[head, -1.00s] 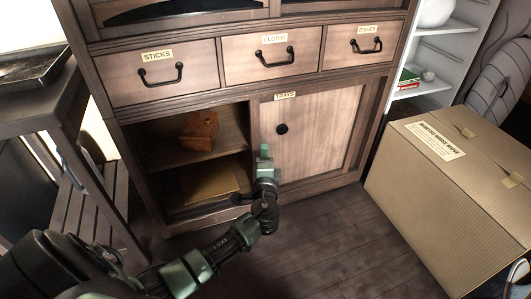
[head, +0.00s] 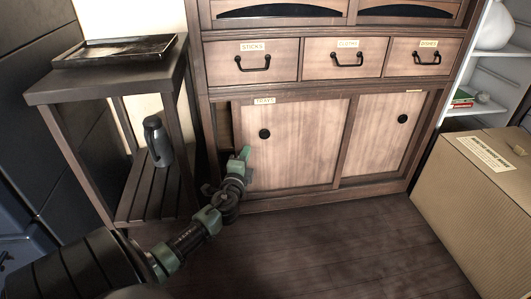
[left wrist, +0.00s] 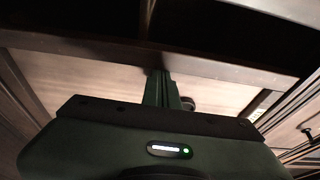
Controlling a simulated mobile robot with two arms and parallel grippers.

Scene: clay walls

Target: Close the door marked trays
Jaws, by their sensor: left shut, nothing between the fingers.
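The trays door (head: 300,150) is a pale wooden sliding panel with a dark round knob (head: 264,134) and a "TRAYS" label at its top left. It covers most of the left half of the lower cabinet. A narrow dark gap (head: 223,128) shows between its left edge and the cabinet's left post. My left gripper (head: 243,156) is shut and empty, at the lower left part of the door, by the gap. Contact cannot be told. In the left wrist view its closed fingers (left wrist: 161,90) point at pale wood, with a dark round knob beside them. My right gripper is out of view.
A second sliding door (head: 385,135) fills the cabinet's right half. Labelled drawers are above. A dark side table (head: 105,88) with a tray (head: 115,50) and a dark jug (head: 157,142) stands left. A cardboard box (head: 480,195) is at right. The floor in front is clear.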

